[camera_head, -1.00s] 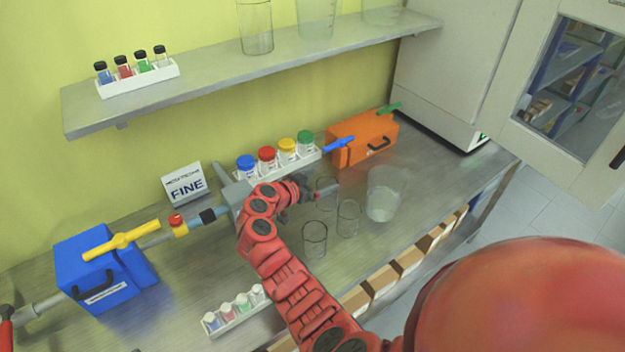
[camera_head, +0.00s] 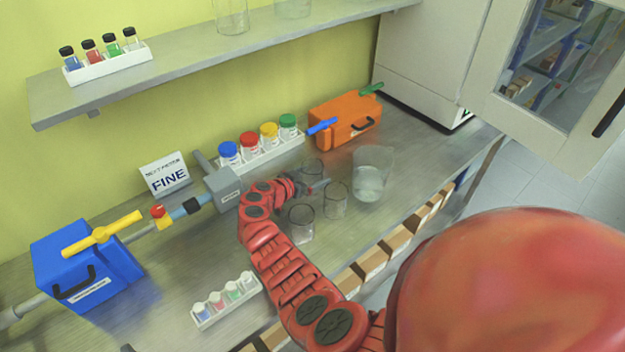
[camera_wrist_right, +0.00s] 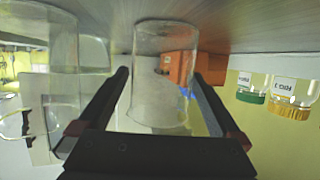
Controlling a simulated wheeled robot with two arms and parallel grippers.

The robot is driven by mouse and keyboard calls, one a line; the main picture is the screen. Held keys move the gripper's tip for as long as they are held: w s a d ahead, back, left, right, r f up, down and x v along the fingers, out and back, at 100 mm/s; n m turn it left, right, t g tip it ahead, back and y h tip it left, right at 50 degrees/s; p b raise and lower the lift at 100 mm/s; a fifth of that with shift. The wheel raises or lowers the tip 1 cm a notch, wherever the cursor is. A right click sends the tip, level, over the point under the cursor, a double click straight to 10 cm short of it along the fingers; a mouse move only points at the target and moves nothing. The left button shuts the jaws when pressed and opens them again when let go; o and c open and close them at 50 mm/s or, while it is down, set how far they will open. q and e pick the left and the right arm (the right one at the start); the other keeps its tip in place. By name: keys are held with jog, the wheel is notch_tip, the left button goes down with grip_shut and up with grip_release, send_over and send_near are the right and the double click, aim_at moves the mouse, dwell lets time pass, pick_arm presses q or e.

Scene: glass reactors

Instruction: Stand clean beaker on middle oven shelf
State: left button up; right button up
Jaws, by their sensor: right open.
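Three small clear glass beakers stand on the bench: a rear one (camera_head: 312,168), a middle one (camera_head: 335,203) and a front one (camera_head: 301,224). A larger beaker (camera_head: 371,182) with pale contents stands to their right. I cannot tell which is the clean one. My right gripper (camera_head: 317,187) is at the rear small beaker. In the right wrist view my open fingers (camera_wrist_right: 160,76) point toward a clear, empty-looking beaker (camera_wrist_right: 162,50), which shows between them. Contact is not visible. A pale cabinet (camera_head: 430,50) with a windowed door (camera_head: 545,75) stands at the right; its middle shelf is not clear. My left gripper is out of view.
An orange box (camera_head: 345,122) and a rack of colour-capped jars (camera_head: 262,152) stand behind the beakers. A blue box (camera_head: 85,265) with a yellow lever is at left. A small vial rack (camera_head: 227,303) lies in front. A wall shelf (camera_head: 200,68) overhangs the rear bench.

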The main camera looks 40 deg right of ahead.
jog(key=shift+f+b+x, duration=0.25)
jog(key=shift+b+x, duration=0.25)
jog(key=shift+x, duration=0.7)
jog(key=shift+w+d+f, duration=0.1)
jog(key=shift+w+d, duration=0.1)
jog(key=shift+d, duration=0.25)
jog(key=c, duration=1.3)
